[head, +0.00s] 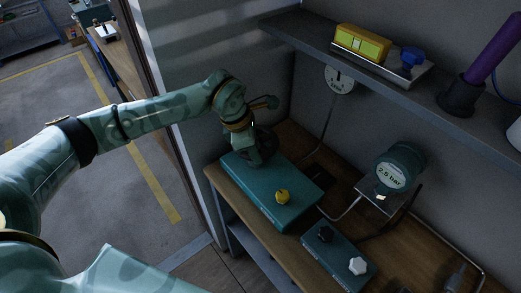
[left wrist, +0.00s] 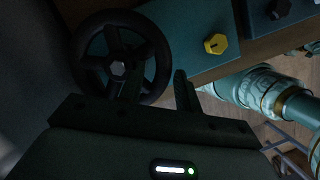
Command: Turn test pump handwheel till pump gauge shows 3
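The dark handwheel (head: 266,146) stands at the back left of a teal box (head: 290,212), partly hidden by my left arm. In the left wrist view the spoked wheel (left wrist: 120,66) shows almost whole. My left gripper (left wrist: 157,88) is open at the wheel: one finger overlaps the spoked opening, the other is outside the rim. The rim appears between them; contact cannot be told. In the head view the gripper (head: 255,140) is mostly hidden by the wrist. A teal gauge (head: 393,176) reads 2.5 bar. My right gripper is not in view.
A yellow knob (head: 282,196) sits on the box. A smaller box (head: 338,258) with black and white knobs is in front. A round dial (head: 340,80) is under the shelf (head: 300,36), which holds a yellow device (head: 362,43) and a purple-handled object (head: 492,50). Pipes cross the bench.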

